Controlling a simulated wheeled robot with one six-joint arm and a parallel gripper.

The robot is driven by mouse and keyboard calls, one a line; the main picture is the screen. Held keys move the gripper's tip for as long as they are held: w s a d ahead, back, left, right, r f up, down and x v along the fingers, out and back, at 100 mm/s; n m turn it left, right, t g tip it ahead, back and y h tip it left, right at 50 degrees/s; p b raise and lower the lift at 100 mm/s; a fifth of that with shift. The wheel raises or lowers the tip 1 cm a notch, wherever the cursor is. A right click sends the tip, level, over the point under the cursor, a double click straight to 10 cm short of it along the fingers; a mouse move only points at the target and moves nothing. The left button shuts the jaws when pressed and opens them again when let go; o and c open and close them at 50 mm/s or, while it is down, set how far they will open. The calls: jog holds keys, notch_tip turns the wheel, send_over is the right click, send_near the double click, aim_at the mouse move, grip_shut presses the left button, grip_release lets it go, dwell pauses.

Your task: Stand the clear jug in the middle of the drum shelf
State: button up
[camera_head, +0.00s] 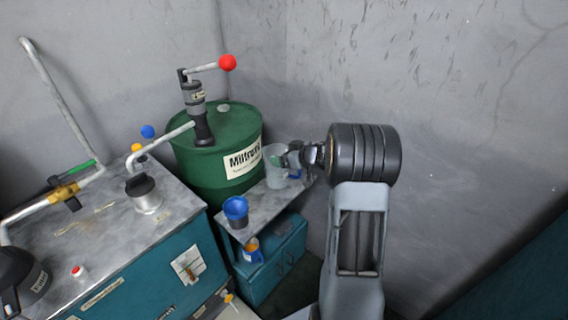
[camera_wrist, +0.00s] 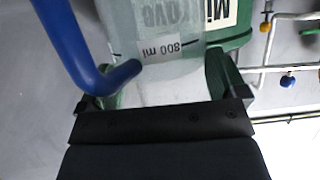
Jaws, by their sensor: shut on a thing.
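The clear jug (camera_head: 277,168) stands out in front of the green drum in the head view, over the far part of the drum shelf (camera_head: 265,205). In the wrist view the clear jug (camera_wrist: 160,60) fills the upper middle, with an "800 ml" mark and a blue handle (camera_wrist: 75,45) on the left. My gripper (camera_head: 296,158) reaches in from the right and is shut on the jug. In the wrist view my gripper (camera_wrist: 165,105) has a finger on each side of it. I cannot tell whether the jug's base touches the shelf.
The green drum (camera_head: 215,165) with a hand pump (camera_head: 198,110) stands behind the shelf. A blue funnel cup (camera_head: 236,211) sits at the shelf's near end. A teal cabinet (camera_head: 275,262) is below. A metal-topped bench (camera_head: 100,225) is at left, and the grey wall (camera_head: 450,120) at right.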

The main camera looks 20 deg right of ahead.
jog(key=shift+w+f+b, duration=0.15)
jog(key=shift+f+b, duration=0.05)
jog(key=shift+f, duration=0.7)
jog(key=shift+w+f+b, duration=0.1)
jog(key=shift+f+b, duration=0.05)
jog(key=shift+f, duration=0.85)
jog(key=o, duration=0.9)
jog(key=shift+o, duration=0.2)
